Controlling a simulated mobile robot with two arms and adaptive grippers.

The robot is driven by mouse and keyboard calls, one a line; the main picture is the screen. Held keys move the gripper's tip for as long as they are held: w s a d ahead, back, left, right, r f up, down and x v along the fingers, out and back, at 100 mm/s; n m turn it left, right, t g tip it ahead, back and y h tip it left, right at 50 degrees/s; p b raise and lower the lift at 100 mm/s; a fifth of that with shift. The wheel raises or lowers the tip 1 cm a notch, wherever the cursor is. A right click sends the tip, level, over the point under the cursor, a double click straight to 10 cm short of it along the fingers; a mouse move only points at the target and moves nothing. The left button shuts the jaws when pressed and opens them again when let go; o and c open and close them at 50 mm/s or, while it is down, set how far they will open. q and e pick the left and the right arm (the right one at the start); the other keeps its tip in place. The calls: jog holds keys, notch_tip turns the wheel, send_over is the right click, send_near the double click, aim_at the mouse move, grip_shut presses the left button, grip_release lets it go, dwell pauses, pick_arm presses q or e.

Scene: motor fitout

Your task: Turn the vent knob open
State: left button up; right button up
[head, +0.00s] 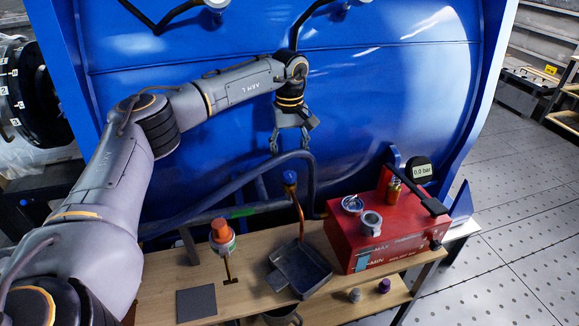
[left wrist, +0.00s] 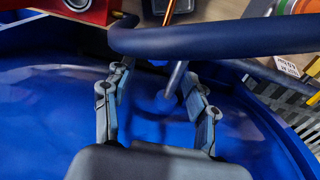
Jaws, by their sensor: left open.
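My left gripper (head: 291,146) is open and empty, with its fingers pointing down in front of the blue tank (head: 400,90), above a thick blue pipe. In the left wrist view its fingers (left wrist: 155,75) are spread apart, with a grey rod (left wrist: 175,80) showing between them against the tank. I cannot tell for sure which part is the vent knob. A small blue knob-like cap (head: 290,177) tops a copper tube, below the gripper and apart from it. An orange cap (head: 221,230) tops a pale body on the bench. My right gripper is not in view.
The thick blue pipe (head: 250,171) bends below the gripper and also crosses the left wrist view (left wrist: 220,40). A red box (head: 348,235) with a gauge stands at the bench's right. A dark tray (head: 300,270) and grey pad (head: 196,304) lie on the bench.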

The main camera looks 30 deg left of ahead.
aim_at(290, 174)
pick_arm(q)
notch_tip(290, 174, down, 6)
jog(key=shift+r+p, duration=0.1)
jog(key=shift+p, duration=0.4)
jog(key=c, duration=1.2)
